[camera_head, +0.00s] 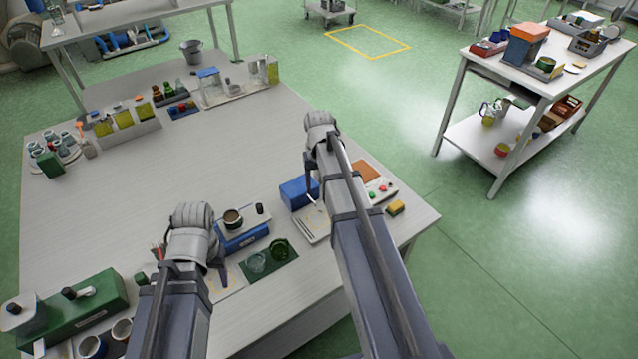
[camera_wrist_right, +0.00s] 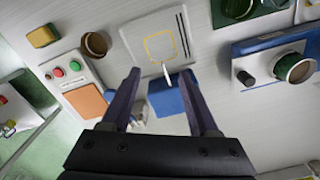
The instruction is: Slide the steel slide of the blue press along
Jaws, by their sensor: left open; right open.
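A blue block, apparently the blue press (camera_head: 297,193), stands on the table beside a pale plate (camera_head: 317,226). In the right wrist view the blue press (camera_wrist_right: 168,98) lies between my fingers, with a pale plate (camera_wrist_right: 155,42) marked with a yellow square. A short, light steel-looking piece, perhaps the slide (camera_wrist_right: 166,74), juts between block and plate. My right gripper (camera_head: 313,188) is open above the press; its fingers (camera_wrist_right: 160,76) flank the blue block, and contact cannot be told. My left gripper (camera_head: 218,268) is open near a blue device, its fingers partly hidden.
A blue-fronted device (camera_head: 240,238) with a cup and a green mat (camera_head: 268,262) with glass dishes stand between the arms. A control box (camera_head: 384,192) with buttons and a yellow block (camera_head: 396,208) lie right of the press. The table's middle is clear.

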